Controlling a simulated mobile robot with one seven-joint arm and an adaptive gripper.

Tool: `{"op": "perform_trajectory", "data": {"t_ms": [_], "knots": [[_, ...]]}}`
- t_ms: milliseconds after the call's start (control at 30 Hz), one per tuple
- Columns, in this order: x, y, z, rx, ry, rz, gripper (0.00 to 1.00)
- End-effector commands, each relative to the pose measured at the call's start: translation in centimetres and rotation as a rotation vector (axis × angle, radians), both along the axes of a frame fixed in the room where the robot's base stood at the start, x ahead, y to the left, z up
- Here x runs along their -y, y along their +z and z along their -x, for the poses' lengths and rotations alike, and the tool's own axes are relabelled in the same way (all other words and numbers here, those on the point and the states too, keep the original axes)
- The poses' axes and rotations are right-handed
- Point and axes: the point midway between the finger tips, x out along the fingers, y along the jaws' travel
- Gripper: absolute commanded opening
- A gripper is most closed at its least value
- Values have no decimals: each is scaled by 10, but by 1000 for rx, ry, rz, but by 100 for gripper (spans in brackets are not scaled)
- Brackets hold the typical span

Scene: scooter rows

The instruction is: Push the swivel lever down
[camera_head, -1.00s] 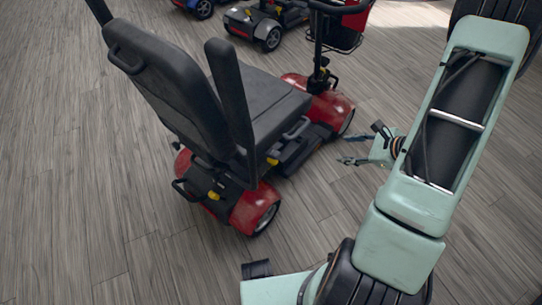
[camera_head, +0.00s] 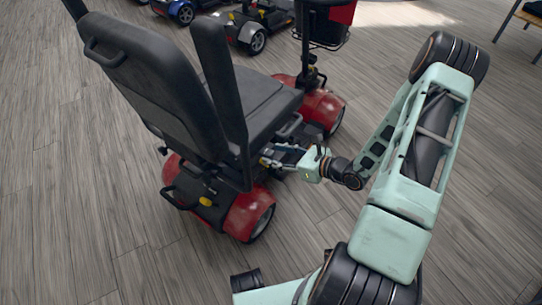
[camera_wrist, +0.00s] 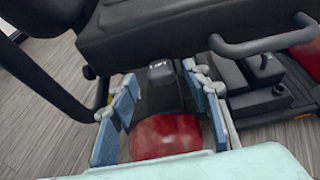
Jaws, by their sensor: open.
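The red scooter (camera_head: 248,213) has a black seat (camera_head: 262,98). A curved black lever (camera_head: 290,127) sticks out under the seat's side. It also shows in the wrist view (camera_wrist: 262,46), to the right of my fingers; I cannot tell for sure that it is the swivel lever. My gripper (camera_head: 270,158) is beside the scooter, low under the seat edge. In the wrist view my gripper (camera_wrist: 160,78) is open, with blue pads apart and nothing held. A dark block with a small light label (camera_wrist: 158,74) shows between the fingers, under the seat.
A red body panel (camera_wrist: 167,136) lies below the fingers. The seat's armrest (camera_head: 222,90) is raised. Other scooters (camera_head: 262,22) stand at the back. The floor (camera_head: 90,225) is clear at left.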

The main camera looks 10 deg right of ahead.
Motion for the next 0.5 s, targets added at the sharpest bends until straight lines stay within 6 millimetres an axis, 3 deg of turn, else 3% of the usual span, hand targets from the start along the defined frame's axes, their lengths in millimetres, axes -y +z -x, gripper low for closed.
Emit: {"op": "perform_trajectory", "data": {"t_ms": [200,500], "knots": [[-13,-10,-15,-1,0,1,44],[-15,-10,-18,0,-1,1,44]]}}
